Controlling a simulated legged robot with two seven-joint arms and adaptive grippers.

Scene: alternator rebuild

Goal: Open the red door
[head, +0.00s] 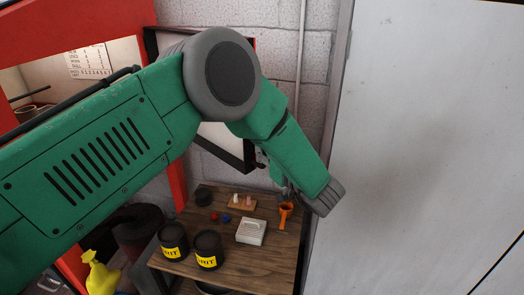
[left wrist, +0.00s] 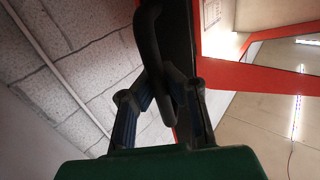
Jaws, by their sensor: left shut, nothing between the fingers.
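The red door frame (head: 65,30) is at the upper left of the head view, with a bright opening or window in it. Red framing also fills the upper right of the left wrist view (left wrist: 228,45). A black curved handle (left wrist: 149,45) comes down beside a dark edge there. My left gripper (left wrist: 166,78) is shut and empty, its fingers close to the handle's lower end. I cannot tell whether they touch it. In the head view the left gripper (head: 277,178) is mostly hidden behind my green arm. My right gripper is in no view.
A wooden table (head: 255,265) below my arm holds black tins (head: 207,250), a white box (head: 251,231), an orange tool (head: 286,214) and small parts. A yellow spray bottle (head: 98,275) is at lower left. A large pale panel (head: 430,140) fills the right side.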

